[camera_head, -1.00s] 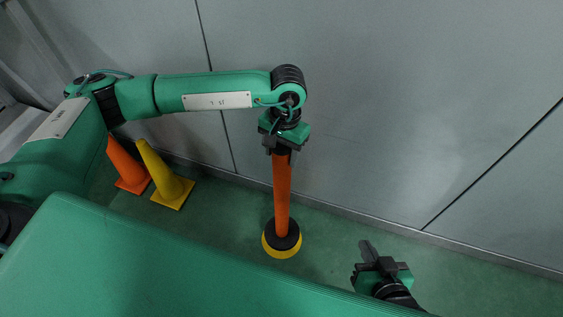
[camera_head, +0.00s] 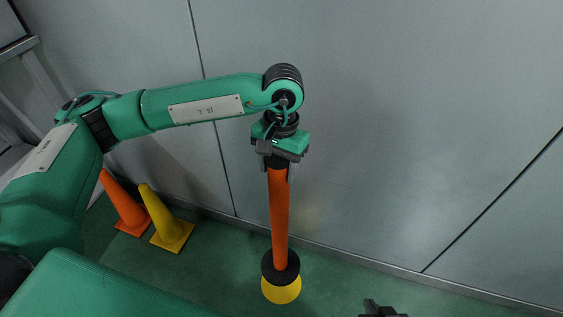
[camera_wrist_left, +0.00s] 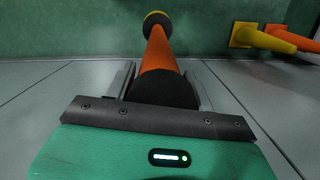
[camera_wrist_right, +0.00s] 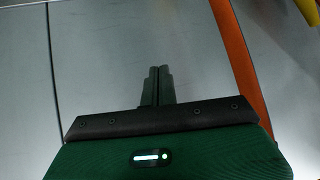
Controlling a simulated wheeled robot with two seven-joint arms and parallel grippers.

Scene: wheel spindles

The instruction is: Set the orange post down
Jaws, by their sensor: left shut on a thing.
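The orange post (camera_head: 279,215) hangs nearly upright below my left gripper (camera_head: 278,163), which is shut on its dark top end. The post has a black collar and a yellow round foot (camera_head: 281,291) at its lower end. Whether the foot touches the floor is unclear. In the left wrist view the post (camera_wrist_left: 157,52) runs away from between the fingers (camera_wrist_left: 160,88). My right gripper (camera_wrist_right: 158,80) is shut and empty; only its tip shows at the bottom edge of the head view (camera_head: 380,309). An orange strip at the right of the right wrist view is probably the post.
An orange cone (camera_head: 124,206) and a yellow cone (camera_head: 166,226) stand on the green floor (camera_head: 225,257) left of the post. A grey panel wall (camera_head: 400,130) rises close behind. The floor between the yellow cone and the post is clear.

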